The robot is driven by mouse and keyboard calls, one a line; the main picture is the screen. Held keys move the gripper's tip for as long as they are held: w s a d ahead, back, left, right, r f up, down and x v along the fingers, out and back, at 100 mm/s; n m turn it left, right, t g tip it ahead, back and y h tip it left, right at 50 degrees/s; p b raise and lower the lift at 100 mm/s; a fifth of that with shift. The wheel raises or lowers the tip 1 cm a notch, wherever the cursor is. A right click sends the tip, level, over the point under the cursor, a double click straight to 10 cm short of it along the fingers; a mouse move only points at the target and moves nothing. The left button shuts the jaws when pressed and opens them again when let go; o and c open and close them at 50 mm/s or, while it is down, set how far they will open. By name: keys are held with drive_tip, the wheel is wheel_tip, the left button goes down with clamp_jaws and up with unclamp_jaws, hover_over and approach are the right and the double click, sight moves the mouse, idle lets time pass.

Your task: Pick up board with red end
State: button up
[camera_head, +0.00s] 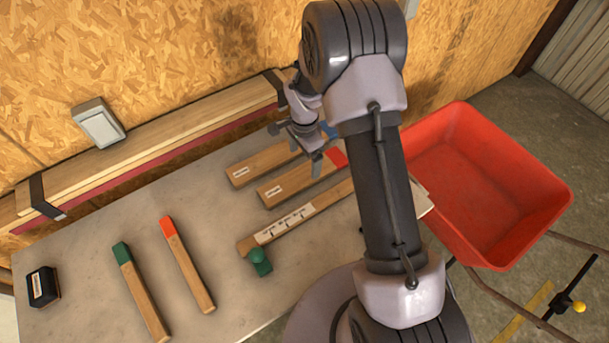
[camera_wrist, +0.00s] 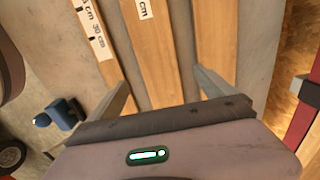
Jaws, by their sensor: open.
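A wooden board with a red end (camera_head: 335,157) and a white label lies on the table among other boards, partly hidden behind my arm. In the wrist view a labelled middle board (camera_wrist: 148,45), apparently the same one, runs between my fingers; its red end is out of that view. My gripper (camera_head: 297,147) is open above the boards, and its two fingers (camera_wrist: 163,92) show on either side of the middle board. Another board (camera_head: 190,268) with an orange-red end lies apart at the left of the table, beside a green-ended board (camera_head: 143,297).
A labelled board (camera_head: 262,163) lies behind the red-ended one, and a measuring board (camera_head: 300,217) with a green knob (camera_head: 259,260) in front. A black block (camera_head: 42,287) sits far left. A red wheelbarrow (camera_head: 500,190) stands right; long planks (camera_head: 170,125) line the wall.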

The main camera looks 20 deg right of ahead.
sight(304, 174)
wheel_tip(304, 174, down, 7)
drive_tip(key=shift+s+f+b, duration=0.1)
drive_tip(key=shift+s+b, duration=0.05)
drive_tip(key=shift+b, duration=0.4)
drive_tip(key=c, duration=1.7)
